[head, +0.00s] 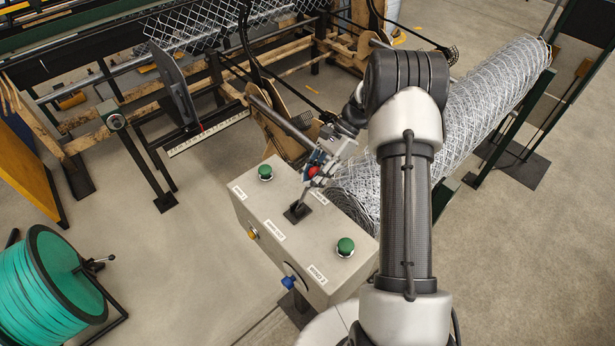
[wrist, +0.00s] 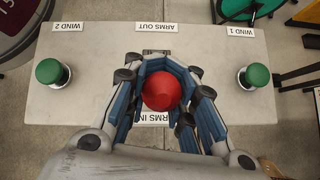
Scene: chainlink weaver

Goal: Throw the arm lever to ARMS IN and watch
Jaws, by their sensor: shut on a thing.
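The arm lever has a red ball knob (head: 313,171) and rises from a dark slot plate (head: 297,212) on top of a grey control box (head: 258,205). My gripper (wrist: 161,95) is shut around the red knob, its blue-padded fingers on both sides of it. In the wrist view the knob (wrist: 161,90) lies between the ARMS OUT label (wrist: 157,27) and the partly hidden ARMS IN label (wrist: 153,118), nearer ARMS IN. My gripper hides most of the stem, and I cannot tell its exact tilt.
Green buttons stand at both ends of the box: WIND 1 (head: 265,172) and WIND 2 (head: 345,246). A blue knob (head: 290,282) sits on its front. Behind is the weaving machine with a large mesh roll (head: 475,105). A green wire spool (head: 60,285) stands left. Floor between is clear.

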